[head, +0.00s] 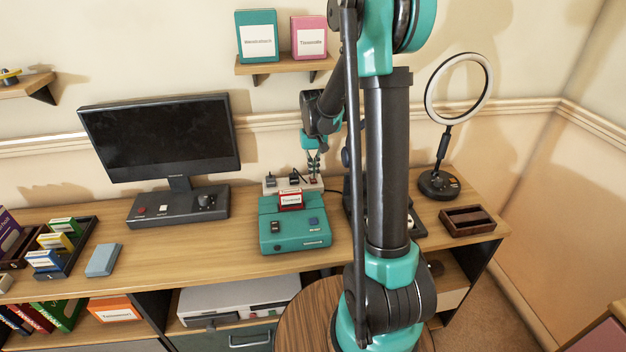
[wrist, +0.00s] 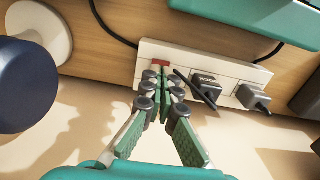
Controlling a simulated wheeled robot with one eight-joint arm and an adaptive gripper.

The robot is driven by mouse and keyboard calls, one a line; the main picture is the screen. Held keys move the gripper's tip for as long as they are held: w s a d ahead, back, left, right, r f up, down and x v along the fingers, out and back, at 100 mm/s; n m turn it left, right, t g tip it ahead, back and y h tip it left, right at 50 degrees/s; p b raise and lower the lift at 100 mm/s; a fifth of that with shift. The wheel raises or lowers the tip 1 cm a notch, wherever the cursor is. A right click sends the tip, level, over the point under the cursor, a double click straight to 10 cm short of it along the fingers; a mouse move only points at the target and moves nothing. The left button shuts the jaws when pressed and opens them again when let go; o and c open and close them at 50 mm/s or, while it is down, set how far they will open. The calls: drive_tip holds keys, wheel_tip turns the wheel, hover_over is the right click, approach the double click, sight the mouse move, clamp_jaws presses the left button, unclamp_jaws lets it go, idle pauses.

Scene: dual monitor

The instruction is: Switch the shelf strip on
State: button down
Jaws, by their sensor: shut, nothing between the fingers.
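The strip (head: 280,187) is a white power strip on the desk against the wall, behind a teal console. My gripper (head: 313,170) points down at the strip's right end in the head view. In the wrist view my gripper (wrist: 162,78) is shut and empty, its fingertips right by the red switch. The fingertips partly hide the switch; I cannot tell whether they touch it or which way it is set.
The teal console (head: 295,228) with a red cartridge stands just in front of the strip. A monitor (head: 160,138) is to the left and a ring lamp (head: 440,182) to the right. A shelf (head: 285,65) hangs above. A dark blue rounded object (wrist: 22,88) is beside my gripper.

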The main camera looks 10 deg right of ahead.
sight(314, 182)
drive_tip(key=shift+f, duration=1)
idle(0.8)
drive_tip(key=shift+r, duration=3.5)
drive_tip(key=shift+s, duration=0.25)
drive_tip(key=s+d+f+t, duration=0.1)
drive_tip(key=s, duration=0.7)
drive_tip(key=s+d+f+t, duration=0.1)
drive_tip(key=s+f, duration=0.1)
drive_tip(key=s, duration=0.6)
drive_tip(key=s+d+f+t, duration=0.2)
drive_tip(key=s, duration=0.6)
drive_tip(key=shift+s, duration=0.3)
